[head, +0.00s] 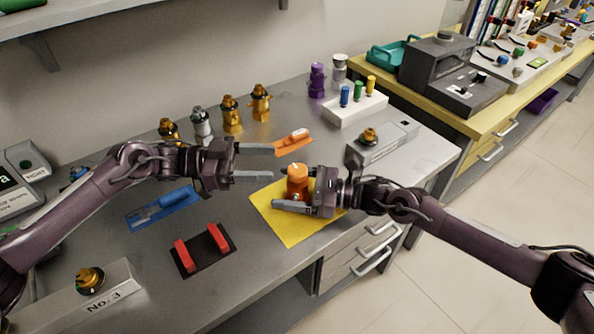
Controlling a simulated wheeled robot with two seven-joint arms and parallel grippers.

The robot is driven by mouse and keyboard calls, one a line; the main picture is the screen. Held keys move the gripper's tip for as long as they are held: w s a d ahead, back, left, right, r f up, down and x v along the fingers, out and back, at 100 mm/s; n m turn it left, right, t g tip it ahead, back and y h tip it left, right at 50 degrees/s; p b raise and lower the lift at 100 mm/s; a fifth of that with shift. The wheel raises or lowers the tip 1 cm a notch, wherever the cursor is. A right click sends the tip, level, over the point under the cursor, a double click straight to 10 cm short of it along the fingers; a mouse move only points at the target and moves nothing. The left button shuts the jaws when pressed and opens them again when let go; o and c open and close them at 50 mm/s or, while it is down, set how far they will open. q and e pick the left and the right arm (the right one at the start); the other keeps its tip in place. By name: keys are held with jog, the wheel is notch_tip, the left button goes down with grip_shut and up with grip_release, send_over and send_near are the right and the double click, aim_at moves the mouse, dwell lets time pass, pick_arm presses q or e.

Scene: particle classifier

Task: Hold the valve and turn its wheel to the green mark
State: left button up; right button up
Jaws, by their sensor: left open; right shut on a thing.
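The orange valve (297,172) stands roughly upright over the yellow mat (276,226). Its top is rounded, and a small pale mark shows there. No green mark can be made out at this size. My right gripper (292,197) comes in from the right and is shut on the valve's lower part, hiding some of it. My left gripper (256,163) is open and empty, just left of the valve, with its fingers pointing right towards the valve's top and apart from it.
An orange-handled tool on an orange mat (283,148) lies just behind. A blue mat (137,219) with a tool and a black stand with red supports (202,252) lie left. Several brass pieces (231,114) stand behind my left arm. A grey block (384,145) stands right.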

aim_at(297, 173)
pick_arm(q)
jog(key=d+f, duration=0.1)
jog(key=d, duration=0.1)
jog(key=d+f, duration=0.1)
jog(key=d, duration=0.2)
jog(key=d+f, duration=0.1)
jog(key=d, duration=0.1)
jog(key=shift+d, duration=0.25)
jog(key=c, duration=1)
